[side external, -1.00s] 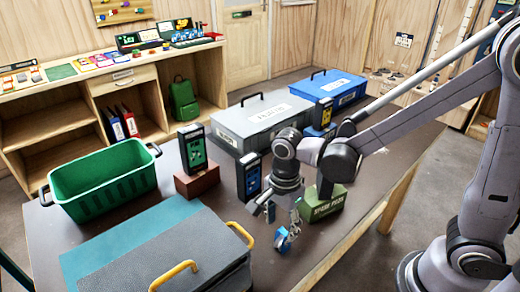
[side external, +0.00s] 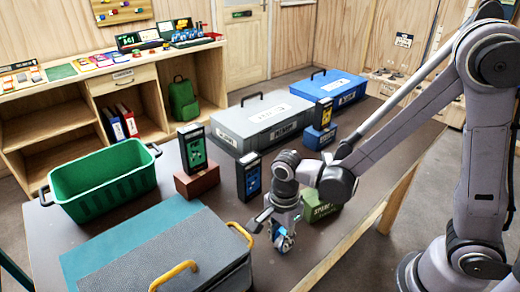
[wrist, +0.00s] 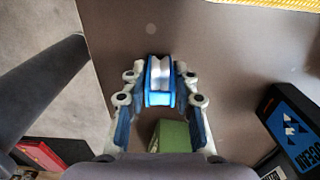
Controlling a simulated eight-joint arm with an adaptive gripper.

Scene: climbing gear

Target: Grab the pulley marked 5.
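A small blue pulley with a pale grooved wheel (wrist: 160,80) sits on the dark table top near its front edge. In the side external view the pulley (side external: 287,243) is partly hidden by my gripper (side external: 278,230). I cannot read a number on it. In the wrist view my gripper (wrist: 160,88) points down with one finger on each side of the pulley. The fingers are apart, and narrow gaps seem to remain beside the pulley; contact is not clear.
A green block (side external: 322,206) stands just behind my gripper. A dark boxed item with a blue front (side external: 250,177) stands to its left. A grey case with yellow handles (side external: 190,262), a green crate (side external: 105,180), a grey case (side external: 262,125) and a blue case (side external: 330,90) stand around.

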